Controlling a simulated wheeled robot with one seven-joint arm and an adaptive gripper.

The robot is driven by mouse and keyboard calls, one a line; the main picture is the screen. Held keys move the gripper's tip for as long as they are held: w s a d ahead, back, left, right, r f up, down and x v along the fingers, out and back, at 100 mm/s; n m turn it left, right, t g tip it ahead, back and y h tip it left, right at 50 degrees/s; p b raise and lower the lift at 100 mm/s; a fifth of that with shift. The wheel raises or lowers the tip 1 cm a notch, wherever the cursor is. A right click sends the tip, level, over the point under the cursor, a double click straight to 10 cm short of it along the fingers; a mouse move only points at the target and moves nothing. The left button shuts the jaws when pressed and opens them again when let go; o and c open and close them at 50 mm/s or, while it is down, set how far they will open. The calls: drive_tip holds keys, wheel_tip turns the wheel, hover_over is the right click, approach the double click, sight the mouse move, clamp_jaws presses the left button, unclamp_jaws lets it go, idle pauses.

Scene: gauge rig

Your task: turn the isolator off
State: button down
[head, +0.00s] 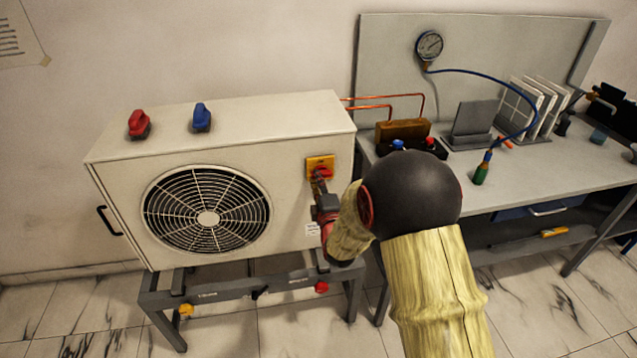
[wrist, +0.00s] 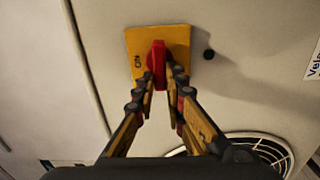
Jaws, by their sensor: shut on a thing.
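The isolator is a yellow plate (head: 319,161) with a red rotary handle (head: 322,172), on the right part of the outdoor unit's front face. In the wrist view the yellow plate (wrist: 172,42) carries the letters "ON", and the red handle (wrist: 157,62) stands out from it. My gripper (head: 320,183) reaches the handle from the front. In the wrist view my gripper (wrist: 160,82) has its two fingers on either side of the red handle, shut on it. The fingers hide part of the handle.
The white outdoor unit (head: 235,120) has a fan grille (head: 207,212) left of the isolator and red (head: 139,122) and blue (head: 201,116) knobs on top. Copper pipes (head: 385,97) run to a grey workbench (head: 540,175) on the right, with a gauge (head: 429,45) and blue hose.

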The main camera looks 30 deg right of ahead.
drive_tip(key=shift+n, duration=0.3)
drive_tip(key=c, duration=1.9)
unclamp_jaws()
drive_tip(key=shift+o, duration=0.3)
drive_tip(key=v, duration=1.2)
